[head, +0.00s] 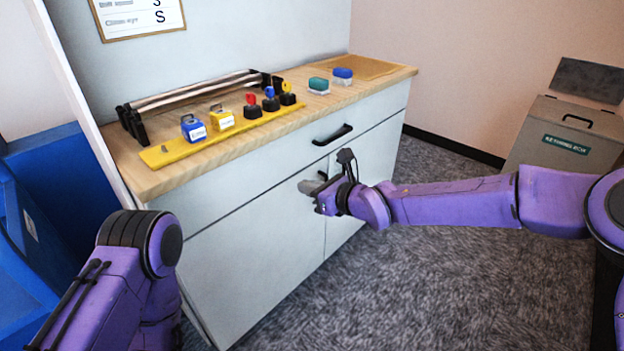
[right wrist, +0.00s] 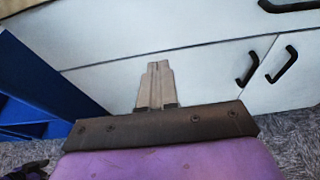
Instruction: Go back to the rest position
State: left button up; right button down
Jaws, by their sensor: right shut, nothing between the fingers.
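My right gripper (head: 309,187) is in front of the white cabinet, near the door handles and below the counter top. In the right wrist view its fingers (right wrist: 156,85) are together with nothing between them, pointing toward the cabinet front. My left arm shows at the lower left of the head view, bent at a joint. Its gripper is out of the frame.
The wooden counter (head: 222,164) holds a yellow strip (head: 168,154), blue and yellow boxes, several knobbed black pieces and a roller rack (head: 190,98). Blue bins (head: 48,165) stand at left. A grey box (head: 567,135) stands at right. Carpet between is clear.

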jog(key=s+d+f+n+g+h, duration=0.2)
jog(key=s+d+f, duration=0.1)
jog(key=f, duration=0.2)
jog(key=s+d+f+n+g+h+p, duration=0.1)
jog(key=s+d+f+h, duration=0.15)
jog(key=f, duration=0.35)
jog(key=s+d+f+n+g+h, duration=0.2)
jog(key=s+f, duration=0.2)
jog(key=f, duration=0.1)
jog(key=s+d+f+n+h+p, duration=0.4)
jog(key=s+d+f, duration=0.4)
jog(key=d, duration=0.4)
jog(key=s+d+r+n+h+p, duration=0.1)
jog(key=s+d+n, duration=0.4)
jog(key=s, duration=0.6)
jog(key=s+d+n+h+p, duration=0.3)
jog(key=s+d+n+p, duration=0.2)
jog(key=s+d, duration=0.5)
jog(key=s+p, duration=0.1)
jog(key=s, duration=0.1)
jog(key=shift+s+d+r+g, duration=0.15)
jog(key=shift+s+r+g, duration=0.15)
jog(key=shift+r+g, duration=0.1)
